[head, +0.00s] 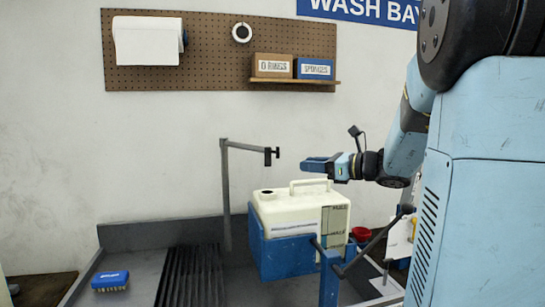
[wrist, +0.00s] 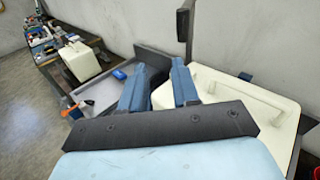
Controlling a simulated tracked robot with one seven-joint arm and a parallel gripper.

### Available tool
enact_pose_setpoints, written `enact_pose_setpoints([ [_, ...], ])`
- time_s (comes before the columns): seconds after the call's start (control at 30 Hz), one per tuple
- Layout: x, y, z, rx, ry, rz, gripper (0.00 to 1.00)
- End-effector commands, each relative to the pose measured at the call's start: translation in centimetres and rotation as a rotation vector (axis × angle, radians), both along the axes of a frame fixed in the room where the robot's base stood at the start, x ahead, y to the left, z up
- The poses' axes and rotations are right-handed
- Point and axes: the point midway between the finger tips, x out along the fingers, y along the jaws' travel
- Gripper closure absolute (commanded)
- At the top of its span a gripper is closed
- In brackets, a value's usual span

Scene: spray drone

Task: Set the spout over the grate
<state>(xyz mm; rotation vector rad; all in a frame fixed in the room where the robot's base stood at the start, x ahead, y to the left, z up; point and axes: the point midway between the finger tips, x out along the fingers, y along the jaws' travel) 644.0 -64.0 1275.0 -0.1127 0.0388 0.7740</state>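A thin grey post (head: 226,195) with a level arm and a dark end piece (head: 271,156) looks like the spout. Its arm points right, and its end is above the left part of the white and blue tank, clear of the grate. The dark slatted grate (head: 188,276) lies in the sink to the left of the tank. My gripper (head: 306,164) is just right of the spout's end at about its height, apart from it. In the wrist view my gripper (wrist: 158,72) has its two blue fingers spread with nothing between them.
The white and blue tank (head: 290,225) stands below my gripper, with a blue crank stand (head: 330,275) in front. A blue brush (head: 110,281) lies in the sink at left. A pegboard shelf with boxes (head: 294,67) is behind. Space above the grate is clear.

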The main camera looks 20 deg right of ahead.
Motion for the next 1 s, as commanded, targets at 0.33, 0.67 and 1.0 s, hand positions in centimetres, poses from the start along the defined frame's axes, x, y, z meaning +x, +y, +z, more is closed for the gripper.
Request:
enact_pose_setpoints([
  [0.33, 2.5, -1.6, 0.7, 0.12, 0.005, -0.064, 0.7],
  [0.67, 6.7, 2.1, 0.6, 0.117, 0.005, -0.061, 0.7],
  [1.0, 10.7, 5.5, 0.7, 0.116, 0.004, -0.062, 0.7],
])
